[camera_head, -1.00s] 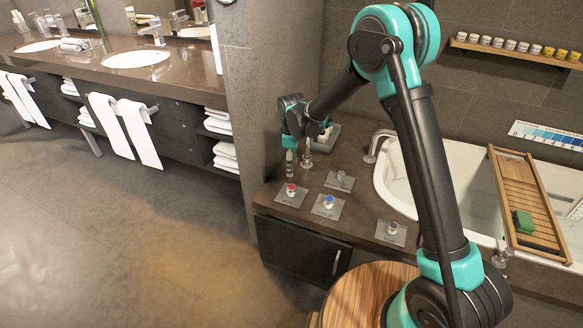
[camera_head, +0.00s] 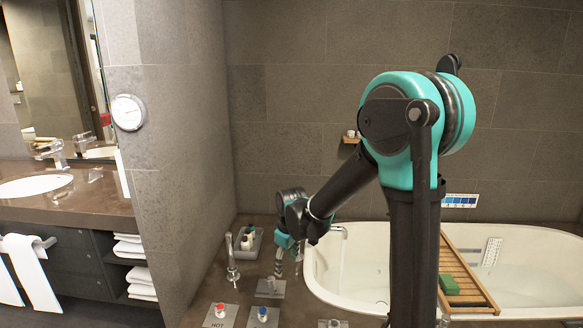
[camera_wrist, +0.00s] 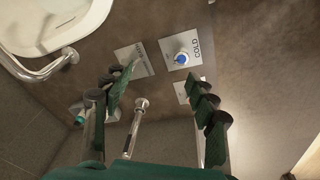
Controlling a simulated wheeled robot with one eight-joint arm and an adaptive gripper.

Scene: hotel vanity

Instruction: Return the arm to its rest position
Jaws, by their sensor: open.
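My gripper (camera_head: 286,262) hangs low over the brown tub deck, at the end of my black and teal arm. In the wrist view my gripper (camera_wrist: 166,84) is open, with its green-padded fingers spread wide and nothing held between them. The blue COLD knob (camera_wrist: 181,58) shows on its plate beyond the fingertips, and also in the head view (camera_head: 262,313). A metal spout (camera_wrist: 134,125) shows between the fingers in the wrist view; whether it touches them I cannot tell.
The red HOT knob (camera_head: 220,310) is at the lower edge. A tray with small bottles (camera_head: 247,240) stands by the wall. The white bathtub (camera_head: 350,262) with a wooden rack (camera_head: 455,265) is at right. A vanity counter (camera_head: 90,205) is at left.

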